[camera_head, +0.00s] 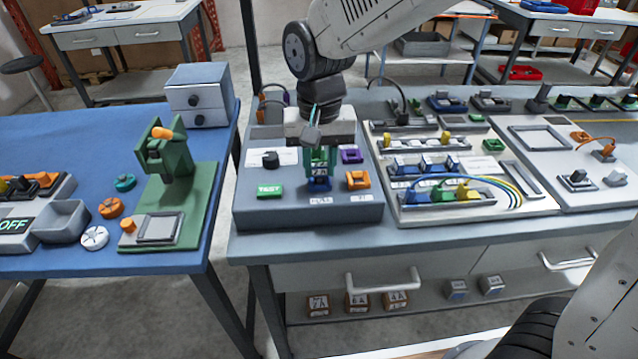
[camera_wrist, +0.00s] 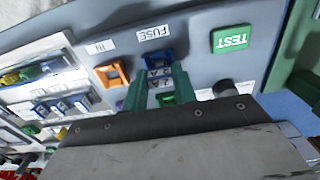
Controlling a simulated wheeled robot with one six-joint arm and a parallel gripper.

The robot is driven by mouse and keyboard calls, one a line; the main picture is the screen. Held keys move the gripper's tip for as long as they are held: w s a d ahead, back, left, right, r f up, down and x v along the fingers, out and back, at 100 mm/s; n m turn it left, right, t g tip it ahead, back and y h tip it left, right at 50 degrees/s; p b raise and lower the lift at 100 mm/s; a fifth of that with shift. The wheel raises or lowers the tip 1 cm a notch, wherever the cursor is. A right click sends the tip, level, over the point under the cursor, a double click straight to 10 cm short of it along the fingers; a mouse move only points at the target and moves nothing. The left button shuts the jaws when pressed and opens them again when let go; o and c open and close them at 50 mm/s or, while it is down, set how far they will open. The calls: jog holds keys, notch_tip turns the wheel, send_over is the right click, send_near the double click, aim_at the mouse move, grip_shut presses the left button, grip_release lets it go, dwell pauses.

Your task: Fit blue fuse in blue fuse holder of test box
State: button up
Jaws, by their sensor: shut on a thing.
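The test box (camera_head: 250,212) is a grey sloped panel on the right bench. Its blue fuse holder (camera_head: 319,185) is near the front edge and also shows in the wrist view (camera_wrist: 151,56). My gripper (camera_head: 320,160) points down over it, with green fingers shut on the blue fuse (camera_wrist: 160,80), whose pale label faces the wrist camera. The fuse is directly at the blue holder, its lower end hidden. I cannot tell whether it is above the holder or seated in it.
An orange holder (camera_head: 358,180) and a purple holder (camera_head: 350,156) sit right of my gripper. A green TEST button (camera_head: 270,191) and black knob (camera_head: 270,159) are left. A wired panel (camera_head: 420,210) stands close on the right.

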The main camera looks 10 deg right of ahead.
jog(key=shift+f, duration=0.5)
dwell(0.7)
jog(key=o, duration=1.3)
jog(key=shift+r, duration=3.5)
jog(key=shift+r, duration=3.95)
